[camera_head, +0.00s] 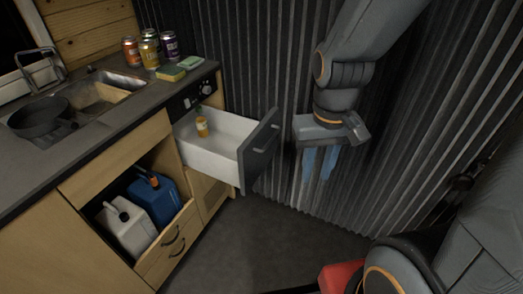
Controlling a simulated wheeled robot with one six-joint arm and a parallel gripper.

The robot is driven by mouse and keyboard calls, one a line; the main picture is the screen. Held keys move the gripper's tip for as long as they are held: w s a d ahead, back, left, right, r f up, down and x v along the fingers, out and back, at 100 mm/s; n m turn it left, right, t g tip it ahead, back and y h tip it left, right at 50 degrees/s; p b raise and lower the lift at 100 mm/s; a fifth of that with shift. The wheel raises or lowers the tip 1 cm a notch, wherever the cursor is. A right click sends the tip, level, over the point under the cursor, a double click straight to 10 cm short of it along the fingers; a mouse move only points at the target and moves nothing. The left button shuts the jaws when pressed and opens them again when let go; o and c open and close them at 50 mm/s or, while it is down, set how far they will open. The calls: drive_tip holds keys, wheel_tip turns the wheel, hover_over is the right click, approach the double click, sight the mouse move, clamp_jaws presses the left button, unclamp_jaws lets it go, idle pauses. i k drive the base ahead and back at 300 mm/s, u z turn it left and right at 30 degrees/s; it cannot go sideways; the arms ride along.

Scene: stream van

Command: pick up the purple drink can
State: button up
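The purple drink can (169,43) stands upright at the back of the counter, at the right end of a small group of cans. Its lower part is partly hidden by the things in front. My gripper (318,166) points down in front of the corrugated wall, to the right of the open drawer and well away from the can. Its two bluish fingers show a gap between them, and I see nothing held.
An orange can (131,51) and yellowish cans (150,54) stand left of the purple can. Sponges (171,73) lie in front. The open drawer (227,133) juts out with a small bottle (202,127) inside. A pan (40,117) sits on the left. The floor (262,239) is clear.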

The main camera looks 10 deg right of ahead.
sight(168, 39)
drive_tip(key=u, duration=0.1)
drive_tip(key=k, duration=0.3)
drive_tip(key=z, duration=0.6)
drive_tip(key=i, duration=0.65)
drive_tip(key=u, duration=0.65)
drive_tip(key=i, duration=0.6)
drive_tip(key=u, duration=0.5)
